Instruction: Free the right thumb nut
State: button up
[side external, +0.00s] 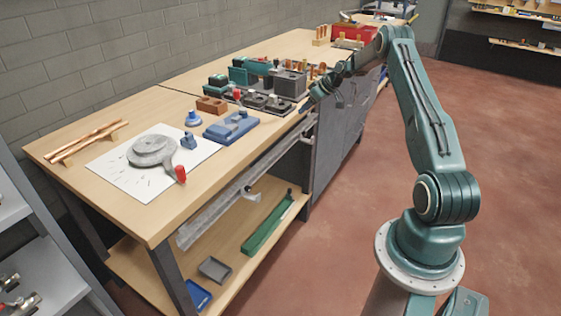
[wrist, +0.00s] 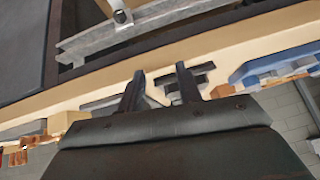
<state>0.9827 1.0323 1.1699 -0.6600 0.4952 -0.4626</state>
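My gripper (side external: 304,107) is at the bench's front edge, beside the dark fixtures, in the side external view. In the wrist view my gripper (wrist: 160,78) has its two fingers apart, with no object visibly held between them. The right thumb nut cannot be made out in either view. Dark fixtures (side external: 267,101) with small pale and red-topped knobs stand on the bench to the left of my gripper. A grey block (side external: 291,84) stands just behind them.
The wooden bench (side external: 202,180) carries a blue fixture (side external: 231,126), a brown block (side external: 211,105) and a grey disc (side external: 152,150) on white paper. A grey metal rail (side external: 238,188) runs along its front, also in the wrist view (wrist: 145,22). Open floor lies to the right.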

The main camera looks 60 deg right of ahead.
jog(key=t, duration=0.2)
send_near(306, 140)
jog(key=w+r, duration=0.1)
jog(key=w, duration=0.2)
jog(key=shift+w+d+r, duration=0.1)
jog(key=shift+d+r, duration=0.05)
jog(key=shift+d, duration=0.05)
jog(key=shift+w, duration=0.1)
jog(key=shift+x, duration=3)
jog(key=shift+a, duration=0.15)
jog(key=c, duration=0.5)
